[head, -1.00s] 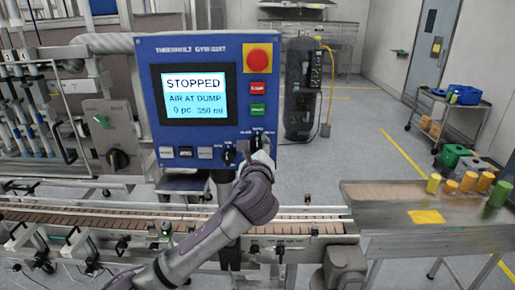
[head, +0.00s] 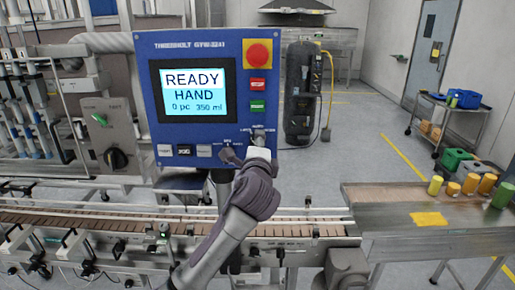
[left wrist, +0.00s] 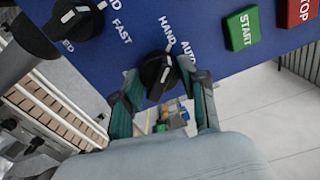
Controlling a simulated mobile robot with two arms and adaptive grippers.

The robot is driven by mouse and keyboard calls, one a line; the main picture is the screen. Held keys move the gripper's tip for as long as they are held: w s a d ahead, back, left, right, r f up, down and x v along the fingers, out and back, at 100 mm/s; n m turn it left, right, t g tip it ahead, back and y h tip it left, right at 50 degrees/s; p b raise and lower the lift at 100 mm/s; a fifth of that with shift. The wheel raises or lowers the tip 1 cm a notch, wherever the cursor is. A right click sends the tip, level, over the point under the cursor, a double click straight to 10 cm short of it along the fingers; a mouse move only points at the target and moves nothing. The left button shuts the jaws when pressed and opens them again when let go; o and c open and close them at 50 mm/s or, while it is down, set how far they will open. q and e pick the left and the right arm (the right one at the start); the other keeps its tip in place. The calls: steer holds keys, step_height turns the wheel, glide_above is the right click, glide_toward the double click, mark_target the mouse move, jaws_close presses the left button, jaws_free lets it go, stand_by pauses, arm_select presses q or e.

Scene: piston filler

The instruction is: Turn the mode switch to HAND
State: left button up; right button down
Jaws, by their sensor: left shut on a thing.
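The mode switch (left wrist: 155,76) is a black knob on the blue panel, with HAND and AUTO printed beside it in the left wrist view. My left gripper (left wrist: 162,97) has its two fingers on either side of this knob and is shut on it. In the head view my left gripper (head: 246,153) is at the panel's lower right and hides most of the switch. The panel screen (head: 194,92) reads READY, HAND, 0 pc, 350 ml. My right gripper is not in view.
A second black knob (left wrist: 76,20), marked FAST, sits close to my left finger. A green START button (left wrist: 241,29) and a red STOP button (left wrist: 300,10) are nearby. The red emergency button (head: 258,54) is higher up. A conveyor (head: 120,218) runs below the panel.

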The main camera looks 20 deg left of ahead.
arm_select(q)
steer(key=shift+f+n, duration=0.1)
steer(key=shift+n, duration=0.5)
steer(key=o, duration=1.1)
steer(key=shift+o, duration=0.2)
steer(key=v, duration=1.2)
